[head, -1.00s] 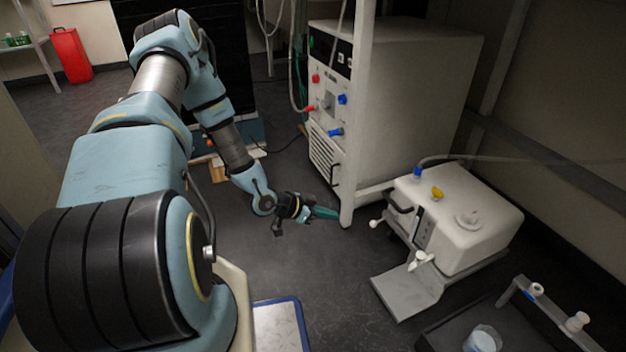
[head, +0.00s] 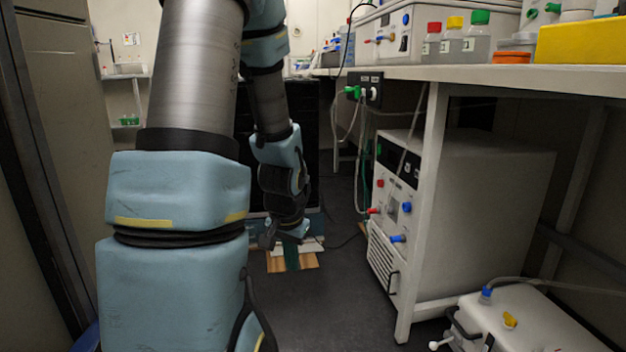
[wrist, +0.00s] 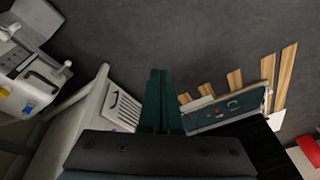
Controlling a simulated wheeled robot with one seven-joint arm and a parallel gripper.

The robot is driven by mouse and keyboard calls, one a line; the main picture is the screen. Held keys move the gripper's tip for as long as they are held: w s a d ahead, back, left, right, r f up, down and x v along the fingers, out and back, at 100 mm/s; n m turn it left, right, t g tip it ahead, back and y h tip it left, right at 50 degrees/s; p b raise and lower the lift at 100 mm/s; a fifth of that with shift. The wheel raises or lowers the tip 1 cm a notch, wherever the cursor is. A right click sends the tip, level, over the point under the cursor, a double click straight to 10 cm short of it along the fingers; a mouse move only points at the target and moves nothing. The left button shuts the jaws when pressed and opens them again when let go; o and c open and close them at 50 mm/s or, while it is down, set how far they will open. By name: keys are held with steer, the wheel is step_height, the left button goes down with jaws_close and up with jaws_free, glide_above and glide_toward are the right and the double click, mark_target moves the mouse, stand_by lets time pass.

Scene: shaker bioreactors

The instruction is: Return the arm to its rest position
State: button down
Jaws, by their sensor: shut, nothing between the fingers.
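My arm reaches forward on the left of the head view and bends down at its far end. My gripper (head: 291,256) hangs with its green fingers pointing down over the floor, in front of a wooden pallet. In the wrist view the two green fingers (wrist: 160,100) lie side by side, closed together, with nothing seen between them. The gripper is empty and appears clear of everything around it.
A large white cabinet unit (head: 470,200) stands under the bench (head: 480,75) on the right. A smaller white box (head: 530,325) sits at lower right. The wooden pallet (head: 305,264) lies on the floor. Bottles (head: 452,42) stand on the bench. Dark floor (head: 330,310) is open between.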

steer(key=s+a+r+n+g+p, duration=0.15)
steer(key=s+r+n, duration=0.25)
steer(key=s+r, duration=0.4)
step_height(320, 180, up, 37)
steer(key=p, duration=3.7)
steer(key=shift+a, duration=0.25)
steer(key=shift+f, duration=0.1)
